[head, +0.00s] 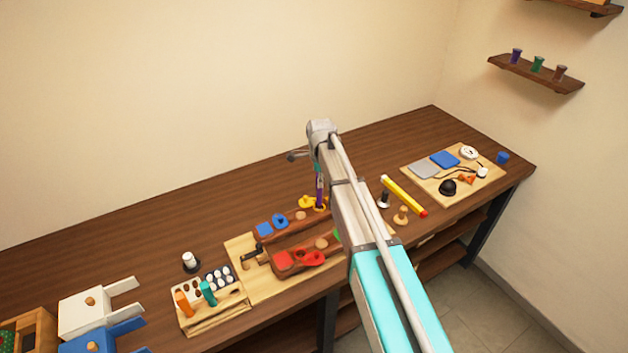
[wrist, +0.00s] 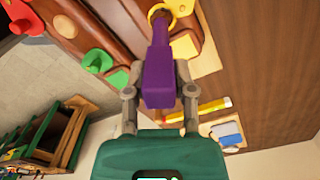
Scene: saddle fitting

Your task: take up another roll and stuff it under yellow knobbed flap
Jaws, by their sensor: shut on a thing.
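My gripper (wrist: 158,100) is shut on a purple tool-like piece (wrist: 159,78), which has a thick block end and a narrower neck. In the head view the purple piece (head: 320,190) hangs upright below my wrist, over the back brown bar. Its far end is at or just over a yellow ring (wrist: 181,8); I cannot tell whether they touch. A yellow flap (wrist: 184,46) lies beside the neck. In the head view a yellow piece (head: 306,202) shows just left of the purple one. No roll can be made out in my gripper.
The brown saddle (head: 287,247) carries blue, red and green flaps. A wooden rack (head: 216,316) with orange and teal upright pieces and several white-topped pieces stands left. A yellow stick (head: 404,195) and a board (head: 420,186) of small parts lie right. The table's back strip is clear.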

